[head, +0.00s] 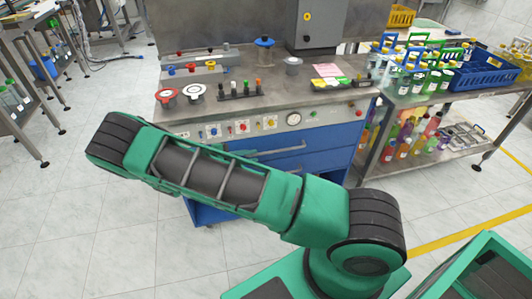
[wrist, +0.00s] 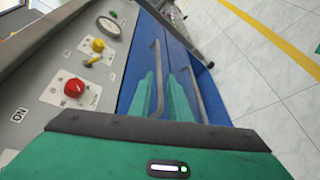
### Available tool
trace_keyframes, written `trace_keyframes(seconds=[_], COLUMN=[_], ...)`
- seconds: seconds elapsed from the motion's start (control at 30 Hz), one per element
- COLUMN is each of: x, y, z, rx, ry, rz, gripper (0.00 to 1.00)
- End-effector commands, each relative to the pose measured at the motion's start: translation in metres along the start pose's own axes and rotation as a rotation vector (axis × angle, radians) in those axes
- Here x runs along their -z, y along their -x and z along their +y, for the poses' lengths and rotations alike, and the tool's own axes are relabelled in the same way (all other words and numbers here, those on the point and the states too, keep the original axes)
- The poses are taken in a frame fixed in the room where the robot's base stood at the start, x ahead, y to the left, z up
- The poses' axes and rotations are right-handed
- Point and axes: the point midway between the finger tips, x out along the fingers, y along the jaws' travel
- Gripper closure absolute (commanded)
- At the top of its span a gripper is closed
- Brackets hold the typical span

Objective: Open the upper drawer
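The upper drawer (head: 325,140) is a blue front under the bench's control panel and looks shut, with a grey bar handle (head: 282,152). In the wrist view, which is turned sideways, this handle (wrist: 158,60) runs up the middle of the picture. My gripper (wrist: 161,76) is open, with one green finger on each side of the handle in the picture. I cannot tell whether the fingers touch it or how deep they reach. The lower drawer's handle (wrist: 197,90) lies to the right. In the head view my arm hides much of the drawer fronts and most of the gripper.
The control panel has a red knob (wrist: 73,88), a yellow knob (wrist: 98,45) and a round gauge (head: 294,119). Small parts stand on the bench top (head: 225,115). A side table (head: 450,95) with bottles and a blue crate (head: 485,72) is at the right.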

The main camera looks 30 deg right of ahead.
Motion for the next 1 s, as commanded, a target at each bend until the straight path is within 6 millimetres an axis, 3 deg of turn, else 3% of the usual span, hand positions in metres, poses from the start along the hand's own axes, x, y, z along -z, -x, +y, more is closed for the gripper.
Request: trace_keyframes(seconds=[0.2,0.37,0.8,1.0], x=[0.016,0.018,0.021,0.022], y=[0.012,0.009,-0.058,-0.079], z=[-0.014,-0.014,-0.009,-0.006], rx=[-0.086,-0.094,-0.095,-0.096], ry=[0.033,0.037,0.039,0.037], rz=[0.025,0.031,0.034,0.037], gripper=[0.83,0.83,0.83,0.83])
